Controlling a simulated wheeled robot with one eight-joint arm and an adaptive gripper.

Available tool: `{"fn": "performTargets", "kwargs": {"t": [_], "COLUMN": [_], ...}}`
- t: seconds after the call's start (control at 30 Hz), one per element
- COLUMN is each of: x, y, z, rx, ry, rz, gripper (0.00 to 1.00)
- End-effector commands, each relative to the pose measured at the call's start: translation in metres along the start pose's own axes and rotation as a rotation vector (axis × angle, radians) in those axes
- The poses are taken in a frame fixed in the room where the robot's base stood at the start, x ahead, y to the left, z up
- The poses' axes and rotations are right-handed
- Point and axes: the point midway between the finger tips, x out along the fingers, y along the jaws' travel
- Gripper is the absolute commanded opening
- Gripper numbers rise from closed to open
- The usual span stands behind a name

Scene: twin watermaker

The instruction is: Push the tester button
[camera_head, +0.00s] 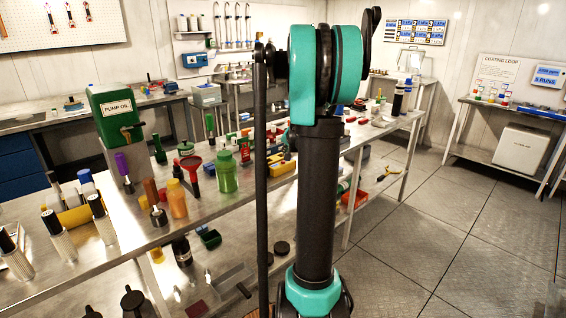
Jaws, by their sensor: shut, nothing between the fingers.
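I cannot pick out the tester or its button with certainty. A yellow device (283,163) lies on the long metal bench, just left of my arm, and its details are too small to read. A blue box (195,60) hangs on the back wall panel, also too small to read. My arm, black and teal, stands upright in the middle of the view and hides part of the bench and back wall. My gripper's fingers cannot be made out.
The long metal bench (150,225) runs from front left to back right, crowded with bottles and tools. A side table (510,110) stands at the right. The tiled floor (430,220) at the right is clear.

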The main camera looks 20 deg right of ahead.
Motion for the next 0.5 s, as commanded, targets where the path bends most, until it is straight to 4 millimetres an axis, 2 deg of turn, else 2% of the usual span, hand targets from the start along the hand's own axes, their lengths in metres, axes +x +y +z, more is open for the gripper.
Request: {"fn": "performTargets", "kwargs": {"t": [0.5], "x": [-0.030], "y": [-0.022], "z": [-0.022], "rx": [0.000], "ry": [0.000], "rz": [0.000], "gripper": [0.00]}}
